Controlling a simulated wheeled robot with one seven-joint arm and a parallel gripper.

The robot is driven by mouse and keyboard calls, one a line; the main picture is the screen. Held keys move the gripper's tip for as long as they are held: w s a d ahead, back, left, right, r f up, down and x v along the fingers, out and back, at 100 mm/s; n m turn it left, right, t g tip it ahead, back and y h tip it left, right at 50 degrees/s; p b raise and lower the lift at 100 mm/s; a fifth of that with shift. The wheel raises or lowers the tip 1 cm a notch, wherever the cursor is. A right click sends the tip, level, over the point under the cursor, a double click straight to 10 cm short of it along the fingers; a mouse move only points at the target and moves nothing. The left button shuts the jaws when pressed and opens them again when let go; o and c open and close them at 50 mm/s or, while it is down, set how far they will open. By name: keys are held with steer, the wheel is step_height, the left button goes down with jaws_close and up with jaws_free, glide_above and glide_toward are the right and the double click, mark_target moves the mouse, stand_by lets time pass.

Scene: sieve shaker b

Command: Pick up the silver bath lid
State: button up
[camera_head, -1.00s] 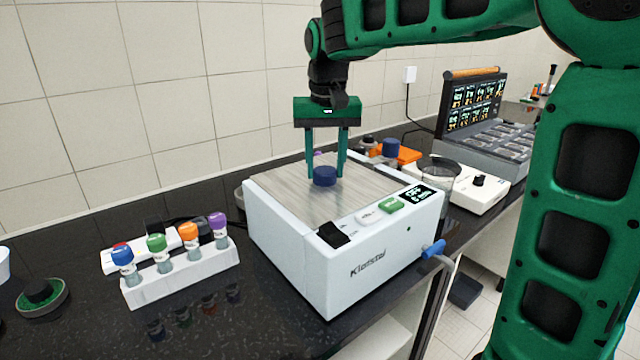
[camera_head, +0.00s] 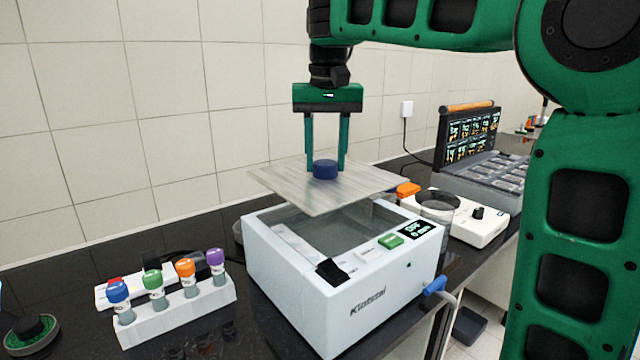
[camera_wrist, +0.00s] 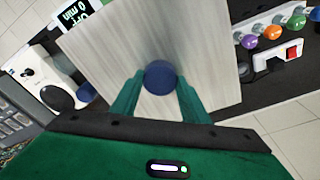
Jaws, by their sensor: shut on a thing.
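The silver bath lid (camera_head: 290,192) is a flat brushed-metal plate with a round dark blue knob (camera_head: 325,169) in its middle. It hangs a little above the white water bath (camera_head: 350,290), roughly level, with a clear gap below it. My gripper (camera_head: 326,166) comes from above and is shut on the knob. In the wrist view the knob (camera_wrist: 160,77) sits between the fingertips and the lid (camera_wrist: 125,45) spreads out beyond them. The bath's basin shows open under the lid, and part of its inside is hidden by the plate.
A white rack (camera_head: 180,312) with several coloured-cap tubes stands left of the bath. A white device (camera_head: 470,228) and a dark-screened unit (camera_head: 468,135) stand to the right. A blue-ended hose (camera_head: 435,286) leaves the bath's front right. The tiled wall is behind.

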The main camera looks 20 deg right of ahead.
mark_target(324, 161)
steer(key=shift+w+a+r, duration=0.1)
steer(key=shift+a+r, duration=0.05)
steer(key=shift+r, duration=0.75)
steer(key=shift+w+r, duration=0.15)
steer(key=shift+r, duration=3)
